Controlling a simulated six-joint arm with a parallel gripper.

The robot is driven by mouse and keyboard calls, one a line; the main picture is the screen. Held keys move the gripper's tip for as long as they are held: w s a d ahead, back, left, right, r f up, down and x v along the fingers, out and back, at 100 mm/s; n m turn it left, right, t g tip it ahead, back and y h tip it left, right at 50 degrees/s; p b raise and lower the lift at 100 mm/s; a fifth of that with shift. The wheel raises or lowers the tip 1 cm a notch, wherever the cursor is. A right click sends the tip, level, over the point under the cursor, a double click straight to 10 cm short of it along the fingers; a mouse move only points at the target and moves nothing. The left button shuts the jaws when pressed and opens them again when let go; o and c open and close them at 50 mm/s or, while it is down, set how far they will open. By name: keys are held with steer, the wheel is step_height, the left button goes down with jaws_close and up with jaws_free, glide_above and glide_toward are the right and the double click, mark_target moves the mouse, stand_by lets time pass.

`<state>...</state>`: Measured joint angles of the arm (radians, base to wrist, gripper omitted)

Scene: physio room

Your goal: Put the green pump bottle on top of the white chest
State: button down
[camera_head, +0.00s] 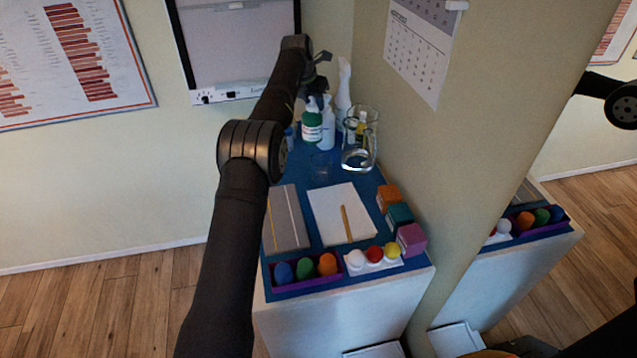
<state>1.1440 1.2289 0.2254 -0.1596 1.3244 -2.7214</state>
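The green pump bottle (311,125) has a green body with a white label. It stands upright at the far end of a blue top, among other bottles. My gripper (321,78) is dark and small in the picture, just above the bottle's top. I cannot tell whether it touches the bottle or whether its fingers are open or shut. A white cabinet (340,318) carries the blue top; I see no other clear white chest and cannot tell if this is the one named.
White bottles and a glass jug (359,158) crowd close right of the green bottle. Nearer are a grey book (284,222), paper with a pencil, coloured boxes and a purple tray (306,285). A mirror at right repeats some things.

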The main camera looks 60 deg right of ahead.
mark_target(321, 127)
steer(key=shift+s+d+r, duration=0.2)
steer(key=shift+s+d, duration=0.1)
steer(key=shift+s, duration=0.15)
steer(key=shift+s+d+r, duration=0.15)
steer(key=shift+s+d, duration=0.1)
steer(key=shift+s, duration=0.15)
step_height(321, 127, down, 10)
steer(key=shift+s+r, duration=0.1)
steer(key=shift+r, duration=0.05)
steer(key=shift+f, duration=0.2)
steer(key=c, duration=1)
jaws_free()
steer(key=shift+c, duration=0.2)
steer(key=v, duration=1.2)
steer(key=shift+s+r, duration=0.1)
steer(key=shift+r, duration=0.05)
steer(key=shift+d, duration=0.1)
